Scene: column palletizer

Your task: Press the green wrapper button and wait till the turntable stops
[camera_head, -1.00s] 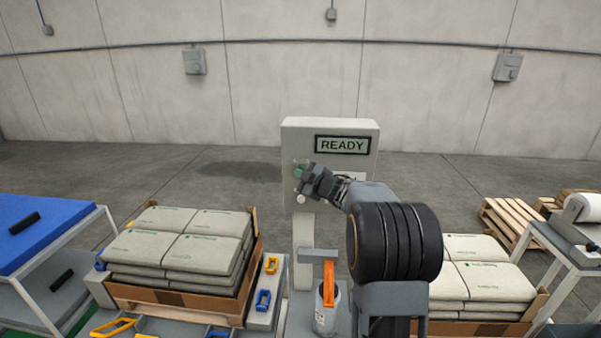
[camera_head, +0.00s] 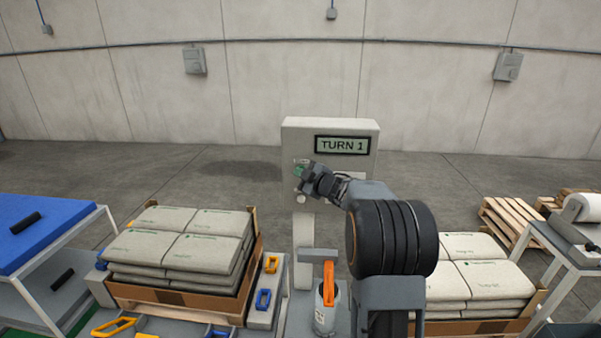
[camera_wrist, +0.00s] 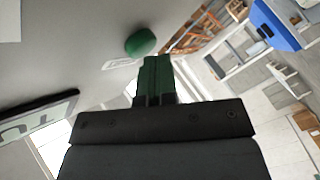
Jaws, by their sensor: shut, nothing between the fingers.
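The wrapper's control box (camera_head: 335,193) stands upright in the middle, and its display (camera_head: 342,145) reads "TURN 1". The green button (camera_wrist: 140,42) sits on the box face in the wrist view. My gripper (camera_head: 302,171) is at the left side of the box face, over the button area, and largely hides the button in the head view. In the wrist view my gripper's fingers (camera_wrist: 157,66) are shut and empty, with their tips just beside and below the button. I cannot tell whether they touch it. The turntable cannot be made out clearly.
Stacked bags (camera_head: 185,240) stand on a load at the left, and more bags (camera_head: 478,268) stand at the right. A blue-topped table (camera_head: 45,232) is far left. Wooden pallets (camera_head: 508,222) lie at right.

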